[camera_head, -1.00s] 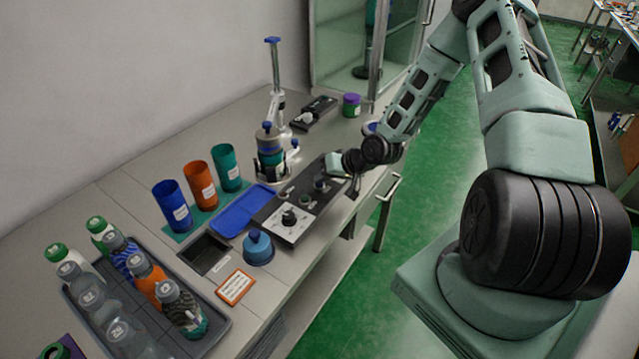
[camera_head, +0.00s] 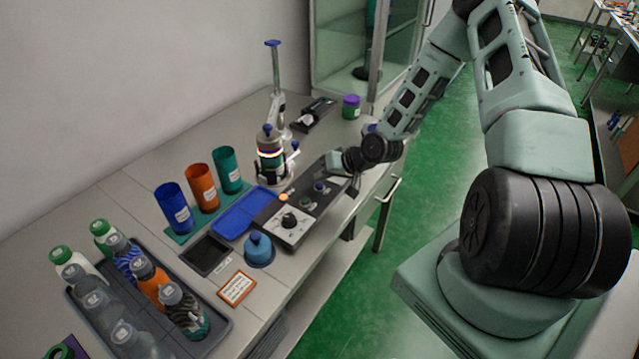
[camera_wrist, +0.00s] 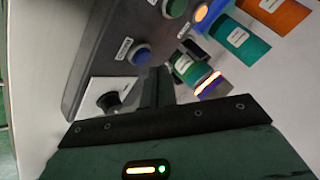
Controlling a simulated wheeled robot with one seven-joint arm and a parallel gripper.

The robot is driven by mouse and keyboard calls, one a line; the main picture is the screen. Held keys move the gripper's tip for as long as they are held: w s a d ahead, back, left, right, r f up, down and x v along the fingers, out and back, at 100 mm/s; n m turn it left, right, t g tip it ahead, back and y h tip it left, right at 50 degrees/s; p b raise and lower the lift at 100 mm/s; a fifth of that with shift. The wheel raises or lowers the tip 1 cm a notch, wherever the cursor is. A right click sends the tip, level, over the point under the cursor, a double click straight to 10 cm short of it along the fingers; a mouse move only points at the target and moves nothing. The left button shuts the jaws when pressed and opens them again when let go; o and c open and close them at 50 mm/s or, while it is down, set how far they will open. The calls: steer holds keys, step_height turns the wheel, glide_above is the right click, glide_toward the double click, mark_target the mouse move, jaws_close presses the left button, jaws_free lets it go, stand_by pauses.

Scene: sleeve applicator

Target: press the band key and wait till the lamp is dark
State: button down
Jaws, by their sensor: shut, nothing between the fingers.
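The dark control panel (camera_head: 330,200) lies along the bench's front edge. Its round lamp (camera_head: 284,197) glows orange, and the lit lamp also shows in the wrist view (camera_wrist: 201,13). A blue key (camera_wrist: 140,55) and a green key (camera_wrist: 175,8) stand on the panel; their labels are too small to read, so I cannot tell which is the band key. My gripper (camera_wrist: 156,80) is shut and empty, over the panel's far end near the blue key. A dark knob on a white plate (camera_wrist: 94,94) is beside the fingers. I see no clear contact with a key.
The applicator (camera_head: 270,170) stands behind the panel with a glowing band around its bottle. A blue tray (camera_head: 240,216), three coloured cups and a blue-topped pot (camera_head: 258,249) are nearby. A grey bottle tray (camera_head: 215,335) is at front left.

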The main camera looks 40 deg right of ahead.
steer(key=shift+r+p, duration=2.05)
steer(key=shift+r, duration=0.5)
stand_by(5.0)
